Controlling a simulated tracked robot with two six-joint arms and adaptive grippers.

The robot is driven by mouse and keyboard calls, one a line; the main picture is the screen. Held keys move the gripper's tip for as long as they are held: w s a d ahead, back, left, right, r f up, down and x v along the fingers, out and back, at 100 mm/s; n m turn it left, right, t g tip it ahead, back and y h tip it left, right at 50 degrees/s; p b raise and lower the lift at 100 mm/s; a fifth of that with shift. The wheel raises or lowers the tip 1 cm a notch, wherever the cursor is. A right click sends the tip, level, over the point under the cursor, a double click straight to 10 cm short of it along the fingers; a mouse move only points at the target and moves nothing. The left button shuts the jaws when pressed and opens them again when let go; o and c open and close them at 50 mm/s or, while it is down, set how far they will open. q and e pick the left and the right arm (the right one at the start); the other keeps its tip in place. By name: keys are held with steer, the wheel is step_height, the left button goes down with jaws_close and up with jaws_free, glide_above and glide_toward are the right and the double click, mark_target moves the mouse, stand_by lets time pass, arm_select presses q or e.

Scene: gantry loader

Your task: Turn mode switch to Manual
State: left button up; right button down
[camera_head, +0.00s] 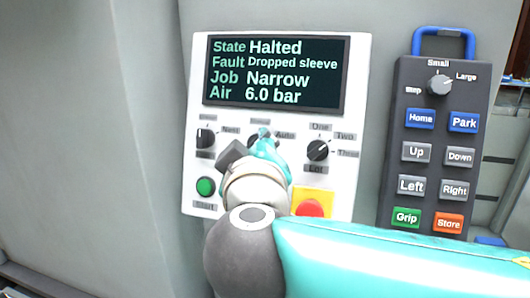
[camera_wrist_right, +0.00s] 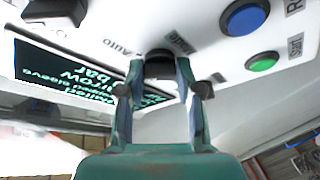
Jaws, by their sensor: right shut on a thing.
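The mode switch is the middle black knob on the white panel (camera_head: 353,80). In the head view it is mostly hidden behind my right gripper (camera_head: 264,146), with an "Auto" label showing to its right. In the right wrist view the black knob (camera_wrist_right: 160,66) sits between the two fingertips of my right gripper (camera_wrist_right: 158,88), which is shut on it. Its pointer is hidden, so I cannot tell its setting. My left gripper is not in view.
The display (camera_head: 275,75) reads Halted, Dropped sleeve, Narrow, 6.0 bar. Other knobs stand left (camera_head: 206,137) and right (camera_head: 317,150). A green button (camera_head: 205,186) and a red button (camera_head: 311,207) are below. A dark pendant (camera_head: 398,85) hangs at right.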

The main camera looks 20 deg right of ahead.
steer(key=shift+r+n+y, duration=0.3)
steer(key=shift+n+y, duration=0.2)
steer(key=shift+n, duration=0.6)
steer(key=n+g+y+p, duration=0.1)
steer(key=n+p, duration=0.1)
steer(key=n, duration=0.1)
steer(key=n+g+p, duration=0.1)
steer(key=n+p, duration=0.1)
steer(key=n, duration=0.1)
steer(key=shift+n+y+p, duration=0.3)
steer(key=shift+y+p, duration=0.05)
steer(key=shift+y, duration=0.05)
steer(key=shift+f, duration=0.15)
steer(key=c, duration=1.2)
jaws_free()
steer(key=o, duration=0.4)
steer(key=shift+s+a, duration=0.1)
steer(key=shift+a, duration=0.15)
steer(key=shift+o, duration=0.2)
steer(key=shift+d, duration=0.2)
